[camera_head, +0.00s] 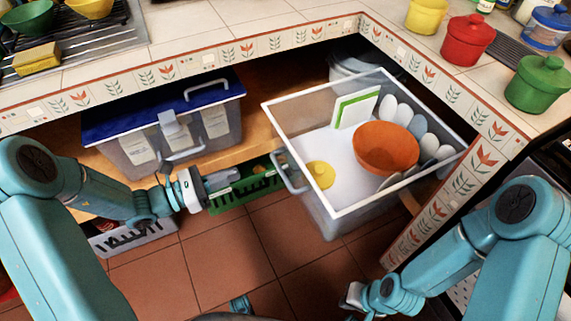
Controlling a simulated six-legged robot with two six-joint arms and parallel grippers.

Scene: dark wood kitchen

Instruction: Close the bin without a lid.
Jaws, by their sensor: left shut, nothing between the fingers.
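The bin without a lid (333,222) is a clear box with a white rim, pulled out past the counter's edge at right of centre. It holds an orange bowl (386,146), a yellow lid-like piece (320,174), a green-edged white board (355,107) and a row of pale plates or cups (417,126). A grey handle (293,177) is on its left side. My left gripper (224,181) is shut and empty, left of that handle and apart from it. My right gripper (351,297) is low in front of the bin; its fingers are too small to judge.
A second clear bin with a blue lid (160,112) sits on the wooden shelf at left. A green basket (243,190) is behind my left gripper, and a white basket (135,238) is lower left. The tiled counter edge (255,50) overhangs the shelf. Red floor tiles (225,245) are open.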

